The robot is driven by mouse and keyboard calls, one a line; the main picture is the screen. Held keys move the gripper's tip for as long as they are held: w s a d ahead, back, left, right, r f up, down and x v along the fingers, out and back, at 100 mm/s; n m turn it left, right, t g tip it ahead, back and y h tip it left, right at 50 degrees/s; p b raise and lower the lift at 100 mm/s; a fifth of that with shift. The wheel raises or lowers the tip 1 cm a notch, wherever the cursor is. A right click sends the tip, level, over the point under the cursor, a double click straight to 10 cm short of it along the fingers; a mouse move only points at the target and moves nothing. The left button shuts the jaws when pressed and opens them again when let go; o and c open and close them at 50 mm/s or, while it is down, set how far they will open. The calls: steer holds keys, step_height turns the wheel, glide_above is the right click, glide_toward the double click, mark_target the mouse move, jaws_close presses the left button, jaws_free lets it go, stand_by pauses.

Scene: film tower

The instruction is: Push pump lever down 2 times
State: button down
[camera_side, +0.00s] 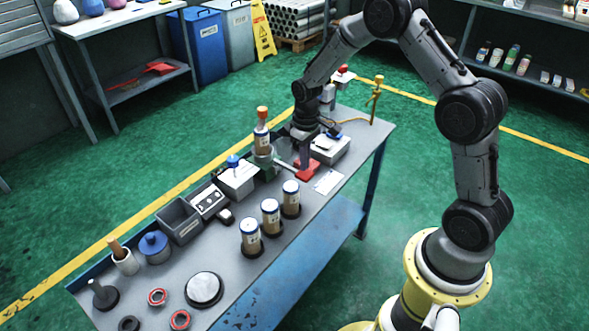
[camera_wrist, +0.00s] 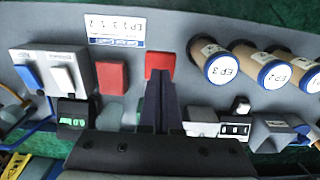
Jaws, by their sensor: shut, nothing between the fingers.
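The pump lever's red paddle (camera_side: 308,176) is at the end of a pale bar (camera_side: 284,164) that runs from a green base (camera_side: 267,171) holding a bottle with an orange top (camera_side: 262,130). In the wrist view a red paddle (camera_wrist: 159,62) shows just past my fingertips. My gripper (camera_side: 304,167) is shut and empty, pointing down at the red paddle; it also shows in the wrist view (camera_wrist: 160,84). I cannot tell if the tips touch it. The bar is hidden behind my fingers in the wrist view.
A second red block (camera_wrist: 111,75) lies beside the paddle. Blue-lidded canisters (camera_side: 271,213) stand near the front edge. A white box with blue and white switches (camera_wrist: 50,72) is on the other side. A label card (camera_side: 327,181) lies in front.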

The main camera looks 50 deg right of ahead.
mark_target(304, 174)
stand_by(0.4)
steer(key=shift+f, duration=2.55)
steer(key=shift+r, duration=2.55)
steer(key=shift+a, duration=0.1)
